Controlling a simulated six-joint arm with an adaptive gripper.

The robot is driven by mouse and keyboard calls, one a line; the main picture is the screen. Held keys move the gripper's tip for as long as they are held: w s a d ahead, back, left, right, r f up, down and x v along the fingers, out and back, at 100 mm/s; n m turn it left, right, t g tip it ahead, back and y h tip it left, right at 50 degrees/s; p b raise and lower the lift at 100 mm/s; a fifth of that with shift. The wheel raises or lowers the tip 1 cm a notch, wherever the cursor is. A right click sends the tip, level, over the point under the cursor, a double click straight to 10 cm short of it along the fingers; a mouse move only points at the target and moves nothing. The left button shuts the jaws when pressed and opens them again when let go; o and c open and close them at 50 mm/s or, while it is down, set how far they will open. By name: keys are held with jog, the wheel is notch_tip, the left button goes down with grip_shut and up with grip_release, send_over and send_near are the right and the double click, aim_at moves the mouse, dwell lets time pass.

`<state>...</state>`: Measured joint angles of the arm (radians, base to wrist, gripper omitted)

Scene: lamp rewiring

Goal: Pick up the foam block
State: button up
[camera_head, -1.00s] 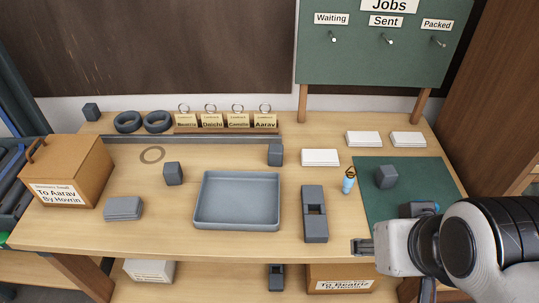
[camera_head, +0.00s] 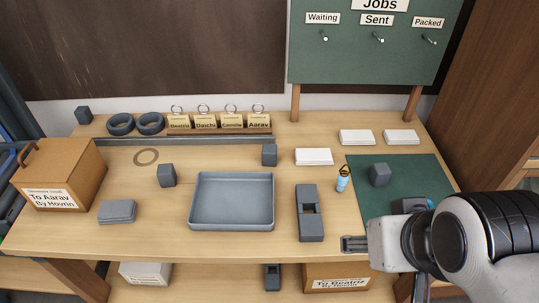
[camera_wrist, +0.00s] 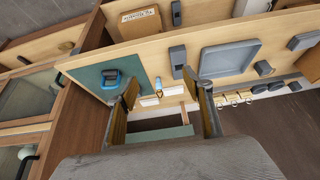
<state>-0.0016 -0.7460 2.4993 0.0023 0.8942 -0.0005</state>
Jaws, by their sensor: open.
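Several plain dark grey blocks are on the bench, and I cannot tell by look which is the foam one. One block (camera_head: 380,174) sits on the green mat (camera_head: 430,172) at the right. Others are a block (camera_head: 269,155) behind the tray, a block (camera_head: 166,175) left of the tray and a block (camera_head: 84,115) at the back left. My gripper (camera_head: 355,244) is over the bench's front edge, right of the slotted grey holder. In the wrist view my gripper (camera_wrist: 160,82) is open, with nothing between its fingers.
A grey tray (camera_head: 233,229) and a slotted holder (camera_head: 310,228) stand mid-bench. A small blue bottle (camera_head: 342,183) stands beside the mat. A blue and grey object (camera_wrist: 110,78) lies on the mat, partly behind my arm in the head view. White boxes (camera_head: 357,137) are behind.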

jog(key=w+a+t+y, duration=0.2)
jog(key=w+a, duration=0.4)
jog(key=w, duration=0.6)
jog(key=t, duration=0.3)
send_over(269, 155)
jog(key=s+d, duration=0.1)
jog(key=s, duration=0.8)
notch_tip(269, 155, down, 9)
jog(key=w+f, duration=0.1)
jog(key=f, duration=0.1)
jog(key=w+a+f+t+h, duration=0.1)
jog(key=f, duration=0.1)
jog(key=w+f+m+t+h, duration=0.1)
jog(key=f, duration=0.2)
jog(key=shift+w+a, duration=0.15)
jog(key=shift+w, duration=0.2)
jog(key=shift+w+f+t+h, duration=0.15)
jog(key=shift+f+t+h, duration=0.35)
jog(key=shift+f, duration=0.45)
jog(key=shift+x, duration=1.3)
jog(key=shift+w, duration=0.1)
